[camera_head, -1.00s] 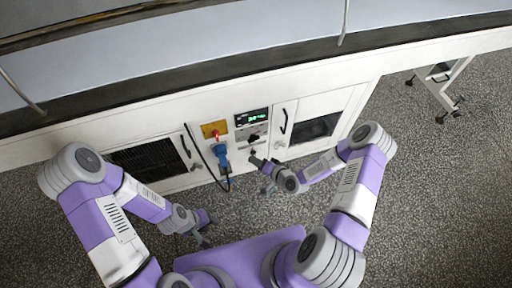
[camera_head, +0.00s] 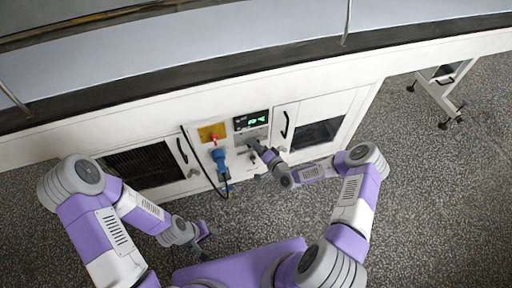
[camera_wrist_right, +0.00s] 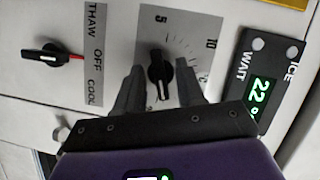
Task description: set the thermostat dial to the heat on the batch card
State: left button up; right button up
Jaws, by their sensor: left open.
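The thermostat dial (camera_wrist_right: 159,69) is a black knob on a grey scale plate (camera_wrist_right: 183,28) in the right wrist view. The scale shows 5 and 10; its lower part is partly hidden by a finger. Which mark the knob points at is unclear. My right gripper (camera_wrist_right: 160,82) is open, with one finger on each side of the knob and gaps visible; it also shows at the panel in the head view (camera_head: 254,146). My left gripper (camera_head: 206,236) is open and empty, low over the floor. I cannot make out a batch card.
A display (camera_wrist_right: 261,92) reads about 22 in green, beside WAIT and ICE lamps. A THAW/OFF/COOL switch (camera_wrist_right: 45,55) sits beside the dial plate. In the head view, a yellow plate with a red knob (camera_head: 213,137) and a blue plug (camera_head: 219,158) with a hanging cable are left of the dial.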

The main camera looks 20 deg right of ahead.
jog(key=c, duration=0.7)
jog(key=shift+o, duration=0.2)
jog(key=shift+s+a+r+n+g+h+p, duration=0.2)
jog(key=shift+n+h+p, duration=1.05)
jog(key=shift+n, duration=1.1)
jog(key=shift+w+a+f+n+g+h+p, duration=0.2)
jog(key=shift+n+h+p, duration=0.6)
jog(key=shift+n+h, duration=1.15)
jog(key=shift+s+r+n+g+h+p, duration=0.1)
jog(key=shift+n+g+h+p, duration=0.2)
jog(key=shift+n+h+p, duration=1.6)
jog(key=shift+n+y+b, duration=0.7)
jog(key=shift+n+b, duration=0.2)
jog(key=shift+b, duration=0.05)
